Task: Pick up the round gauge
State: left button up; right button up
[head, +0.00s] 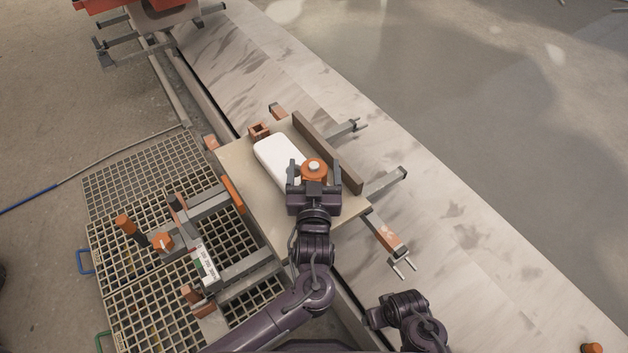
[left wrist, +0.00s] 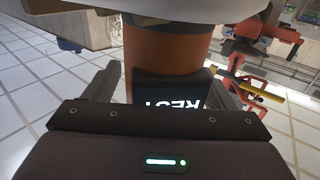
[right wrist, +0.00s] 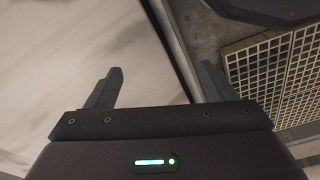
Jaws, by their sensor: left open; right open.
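An orange round piece with a pale knob on top (head: 314,166), which appears to be the round gauge, stands on the board. My left gripper (head: 314,174) is open, with its fingers on either side of it. In the left wrist view the orange cylinder (left wrist: 166,58) rises between the two open fingers (left wrist: 168,85); I cannot tell whether they touch it. A dark block with white lettering (left wrist: 170,97) shows below it, partly hidden. My right gripper (right wrist: 160,85) is open and empty in the right wrist view.
A white rounded block (head: 277,155) lies beside the orange piece on the pale board (head: 238,160). A brown bar (head: 328,150) runs along the board's far right edge. Clamp arms (head: 386,183) stick out to the right. A grating (head: 135,175) lies at left.

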pick_arm(q)
jog(key=shift+w, duration=0.15)
jog(key=c, duration=1)
jog(key=shift+r, duration=0.1)
